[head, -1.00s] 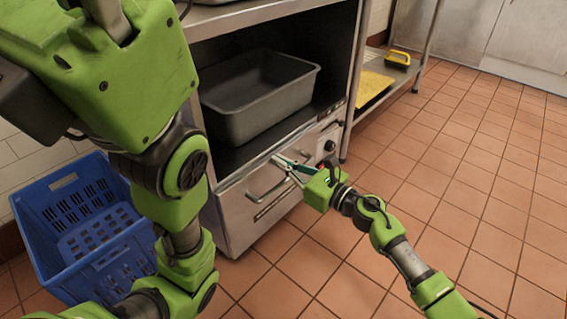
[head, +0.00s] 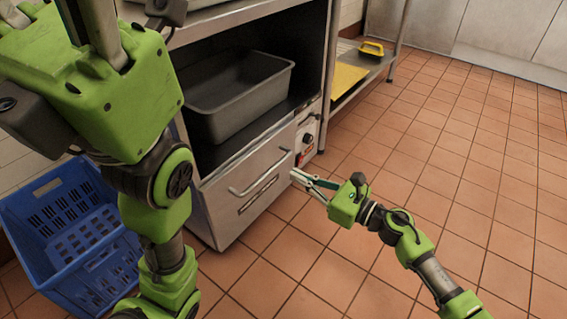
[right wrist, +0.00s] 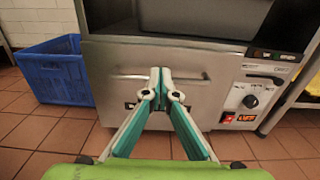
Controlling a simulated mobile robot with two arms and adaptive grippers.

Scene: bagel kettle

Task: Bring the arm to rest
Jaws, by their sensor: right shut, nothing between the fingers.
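My right gripper (head: 297,178) is shut and empty in the head view. It hangs in the air in front of the steel drawer front (head: 245,192), apart from its bar handle (head: 262,174). In the right wrist view the fingertips (right wrist: 160,74) meet before the drawer front (right wrist: 200,92) with nothing between them. My left arm crosses the left of the head view; its gripper does not show there.
A grey deep pan (head: 235,95) sits on the shelf above the drawer. A control knob (head: 308,138) is beside the drawer. A blue crate (head: 70,235) stands on the floor at left. A rack with a yellow board (head: 345,80) is behind. Tiled floor at right is clear.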

